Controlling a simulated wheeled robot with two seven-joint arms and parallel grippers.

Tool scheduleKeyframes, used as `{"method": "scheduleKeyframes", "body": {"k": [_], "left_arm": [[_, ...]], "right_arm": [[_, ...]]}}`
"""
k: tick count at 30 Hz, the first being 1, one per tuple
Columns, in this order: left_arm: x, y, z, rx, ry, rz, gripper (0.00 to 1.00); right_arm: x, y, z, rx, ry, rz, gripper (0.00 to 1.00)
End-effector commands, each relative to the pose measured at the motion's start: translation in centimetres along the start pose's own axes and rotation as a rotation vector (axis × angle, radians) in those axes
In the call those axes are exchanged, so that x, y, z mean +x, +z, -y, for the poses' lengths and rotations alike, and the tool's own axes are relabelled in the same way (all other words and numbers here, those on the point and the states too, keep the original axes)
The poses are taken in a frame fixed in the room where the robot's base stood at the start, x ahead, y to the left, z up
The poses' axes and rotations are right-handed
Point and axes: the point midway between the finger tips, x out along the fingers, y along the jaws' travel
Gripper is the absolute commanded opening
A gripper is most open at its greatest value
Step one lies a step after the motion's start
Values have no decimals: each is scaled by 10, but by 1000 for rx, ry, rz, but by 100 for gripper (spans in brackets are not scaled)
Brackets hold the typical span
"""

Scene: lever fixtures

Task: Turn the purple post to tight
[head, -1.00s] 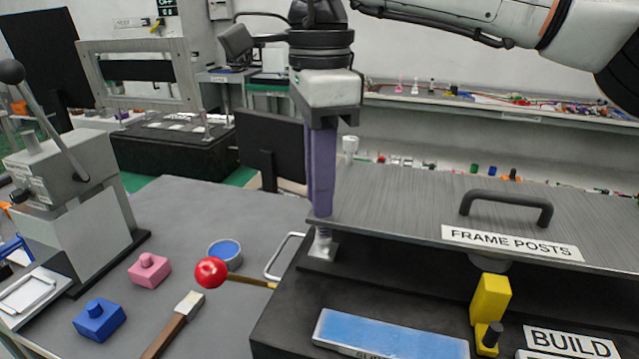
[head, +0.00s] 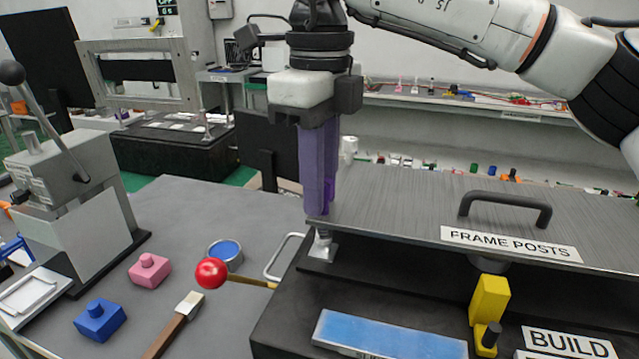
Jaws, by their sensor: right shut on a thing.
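The purple post (head: 316,165) stands upright at the left end of the grey metal plate, above a small silver foot (head: 322,246). My right gripper (head: 318,118) comes down from above and is shut on the upper part of the post. The gripper's dark jaws hide the top of the post. A brighter purple piece shows low on its right side. My left gripper is not in view.
The plate (head: 400,200) has a black handle (head: 505,208) and a FRAME POSTS label (head: 510,243). A red ball knob (head: 211,273) sticks out left of the black base. A yellow block (head: 490,300) and blue tray (head: 390,335) are in front.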

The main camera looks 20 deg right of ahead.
Motion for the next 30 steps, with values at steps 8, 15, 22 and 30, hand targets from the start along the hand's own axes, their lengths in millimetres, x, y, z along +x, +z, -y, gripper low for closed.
{"method": "scheduleKeyframes", "body": {"k": [8, 15, 22, 30], "left_arm": [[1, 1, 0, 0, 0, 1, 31], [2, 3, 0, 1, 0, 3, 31], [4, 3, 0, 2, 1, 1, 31], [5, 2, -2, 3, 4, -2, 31]], "right_arm": [[-1, 0, 2, 265, 0, 1, 0], [0, -1, 4, 489, 0, 1, 0], [-1, -1, 4, 672, 0, 2, 0], [-1, -2, 5, 814, 0, 2, 0]]}}
